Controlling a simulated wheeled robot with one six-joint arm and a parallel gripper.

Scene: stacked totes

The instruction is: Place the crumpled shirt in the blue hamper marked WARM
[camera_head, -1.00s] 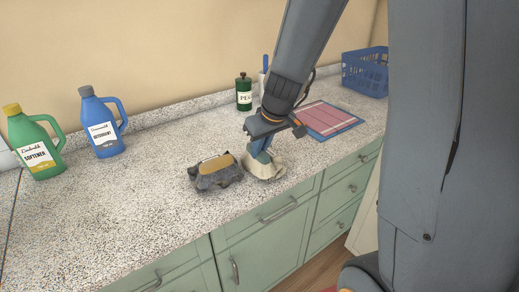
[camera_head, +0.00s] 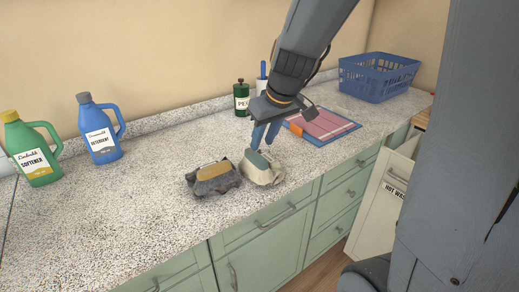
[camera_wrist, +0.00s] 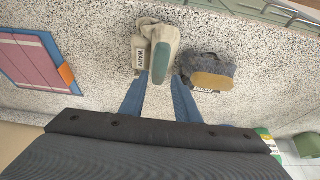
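A crumpled cream cloth bundle (camera_head: 254,178) with a green patch on top lies on the speckled counter. It also shows in the wrist view (camera_wrist: 141,52), with a small printed tag I cannot read surely. A crumpled dark grey bundle (camera_head: 205,187) with a tan patch and a white tag lies just left of it; the wrist view shows it too (camera_wrist: 207,65). My gripper (camera_head: 266,145) is above the cream bundle; its blue fingers (camera_wrist: 160,78) are apart with nothing held between them. A blue slatted basket (camera_head: 372,84) stands at the back right; no WARM mark is readable on it.
A pink and blue folded board or mat (camera_head: 322,126) lies right of my gripper. A green bottle (camera_head: 241,99) stands behind. Softener (camera_head: 32,150) and detergent (camera_head: 100,130) jugs stand at left. A white pulled-out bin (camera_head: 381,205) reads HOT WASH.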

